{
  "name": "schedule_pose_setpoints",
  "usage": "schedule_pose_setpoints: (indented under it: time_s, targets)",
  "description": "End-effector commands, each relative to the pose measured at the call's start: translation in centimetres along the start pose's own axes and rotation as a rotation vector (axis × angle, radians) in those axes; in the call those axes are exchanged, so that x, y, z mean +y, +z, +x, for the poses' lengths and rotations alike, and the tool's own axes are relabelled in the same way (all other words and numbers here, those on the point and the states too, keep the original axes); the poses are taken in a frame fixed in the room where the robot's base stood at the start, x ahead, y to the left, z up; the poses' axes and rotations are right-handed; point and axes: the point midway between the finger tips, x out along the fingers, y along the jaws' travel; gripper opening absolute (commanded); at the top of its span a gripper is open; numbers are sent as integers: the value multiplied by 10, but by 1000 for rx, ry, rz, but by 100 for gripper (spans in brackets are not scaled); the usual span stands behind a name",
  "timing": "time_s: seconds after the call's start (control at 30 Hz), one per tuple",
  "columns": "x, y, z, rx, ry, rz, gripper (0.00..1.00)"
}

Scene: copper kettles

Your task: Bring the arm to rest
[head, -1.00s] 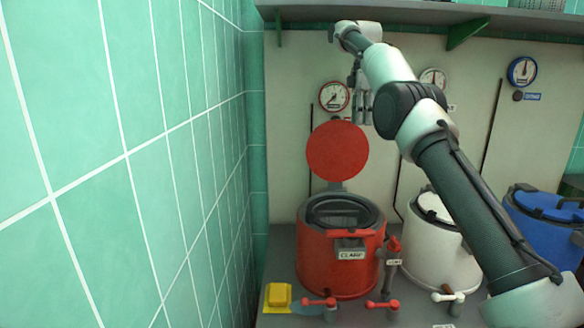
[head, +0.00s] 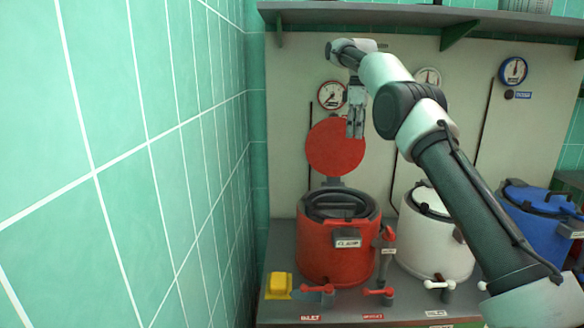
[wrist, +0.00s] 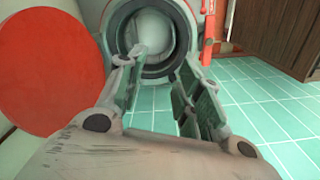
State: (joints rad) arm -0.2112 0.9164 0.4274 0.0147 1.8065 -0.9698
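My gripper (head: 355,136) hangs fingers down in front of the back panel, above and slightly right of the red kettle. In the wrist view its two fingers (wrist: 157,65) stand apart with nothing between them. The red kettle (head: 320,258) stands on the counter with its round red lid (head: 335,146) raised behind it. The lid also fills the left of the wrist view (wrist: 45,65). The kettle's dark-rimmed mouth (wrist: 178,64) lies beyond the fingertips, with a pale inside. My arm reaches up from the lower right and bends down at the wrist.
A white kettle (head: 432,250) and a blue kettle (head: 540,232) stand to the right, behind my arm. A yellow block (head: 279,285) and red-handled taps (head: 378,292) are at the counter front. A shelf (head: 400,14) runs above. A green tiled wall (head: 130,160) closes the left.

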Motion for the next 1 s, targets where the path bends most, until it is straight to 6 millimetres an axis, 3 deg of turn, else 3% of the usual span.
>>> schedule_pose_setpoints:
  time_s: [0.1,0.27,0.47,0.67,0.87,1.0]
  targets:
    - [0,1,23,-10,-12,104,35]
    - [-7,10,38,-14,-13,255,35]
    - [-41,47,38,-2,5,503,35]
    - [-119,121,27,39,39,788,35]
    - [-217,200,28,93,71,993,35]
    - [-289,251,41,132,94,1085,35]
